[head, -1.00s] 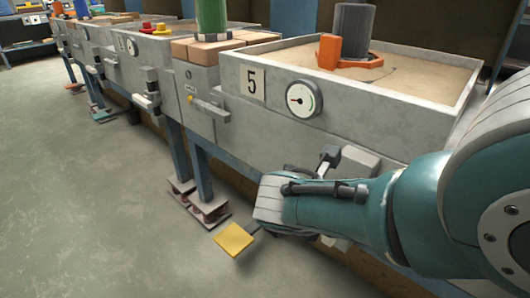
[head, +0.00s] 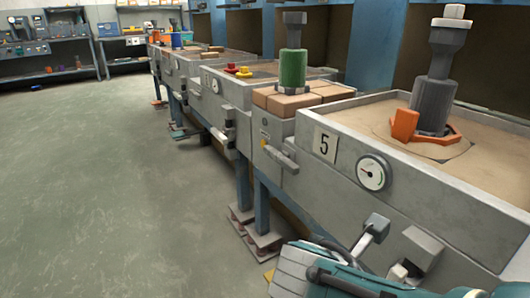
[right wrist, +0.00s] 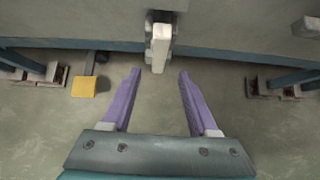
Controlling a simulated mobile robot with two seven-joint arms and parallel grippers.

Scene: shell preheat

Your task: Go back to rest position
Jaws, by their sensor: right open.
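In the right wrist view my right gripper (right wrist: 160,73) is open, its two purple fingers spread wide with nothing held between them. A pale lever (right wrist: 161,46) on the front of a grey unit shows just ahead of the fingertips. It appears apart from them. In the head view my teal right arm (head: 385,286) is at the bottom right edge, low in front of the grey sandbox unit numbered 5 (head: 345,195). The right fingers are hidden there. My left gripper is not in view.
Unit 5 has a dial (head: 372,173), a grey-ended lever (head: 371,234) and a dark cylinder (head: 433,85) in an orange collar on its sand. A green cylinder (head: 293,68) stands on bricks beside it. A yellow pedal (right wrist: 90,87) is near the floor. Open floor (head: 110,190) lies left.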

